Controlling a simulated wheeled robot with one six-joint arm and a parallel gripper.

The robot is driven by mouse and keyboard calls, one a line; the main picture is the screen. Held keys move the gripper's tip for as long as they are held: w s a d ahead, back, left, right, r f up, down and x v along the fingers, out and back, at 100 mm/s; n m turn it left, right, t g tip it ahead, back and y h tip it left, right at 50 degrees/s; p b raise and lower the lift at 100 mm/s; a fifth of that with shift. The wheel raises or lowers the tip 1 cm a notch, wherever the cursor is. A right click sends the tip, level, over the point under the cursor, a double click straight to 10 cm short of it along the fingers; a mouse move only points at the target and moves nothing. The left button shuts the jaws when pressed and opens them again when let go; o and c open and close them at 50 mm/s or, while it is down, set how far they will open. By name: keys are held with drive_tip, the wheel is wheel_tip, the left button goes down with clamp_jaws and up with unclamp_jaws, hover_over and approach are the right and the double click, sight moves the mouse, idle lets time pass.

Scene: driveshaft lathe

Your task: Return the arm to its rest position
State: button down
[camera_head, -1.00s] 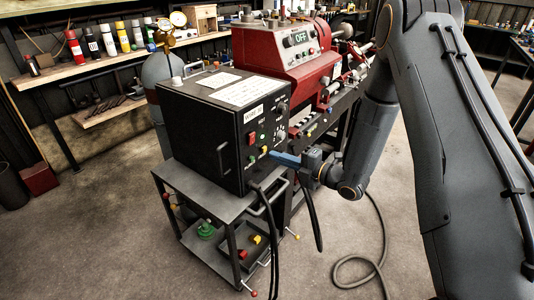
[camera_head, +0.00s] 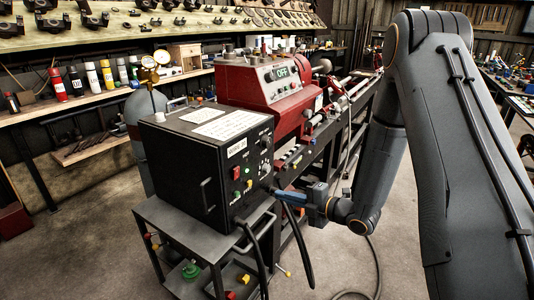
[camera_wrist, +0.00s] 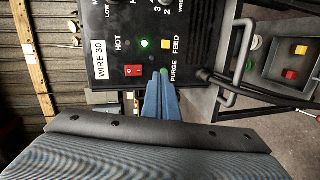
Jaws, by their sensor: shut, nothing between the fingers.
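My gripper (camera_head: 272,190) is shut and empty, its blue fingers pointing left at the front panel of the black control box (camera_head: 180,180) in the head view. In the wrist view my gripper (camera_wrist: 162,75) has its fingertips together, just in front of or at the green button by the PURGE label. I cannot tell whether they touch it. The panel also carries a red switch (camera_wrist: 134,71), a lit green lamp (camera_wrist: 144,44) and a yellow button (camera_wrist: 164,29). My arm reaches down from the upper right in the head view.
The box stands on a grey cart (camera_head: 165,222) with black cables hanging at its front. A red lathe (camera_head: 270,85) stands behind. Shelves with bottles (camera_head: 92,77) line the back left. Bare floor lies at the lower left.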

drive_tip(key=s+d+r+m+g+h, duration=0.3)
drive_tip(key=s+d+m+h, duration=0.3)
drive_tip(key=d+m+h, duration=0.75)
drive_tip(key=s+a+r+m+g+y, duration=0.1)
drive_tip(key=s+a+r+m+g, duration=0.2)
drive_tip(key=s+m, duration=1)
drive_tip(key=s+g, duration=0.3)
drive_tip(key=s, duration=0.4)
drive_tip(key=shift+a+y, duration=0.2)
drive_tip(key=shift+y, duration=0.15)
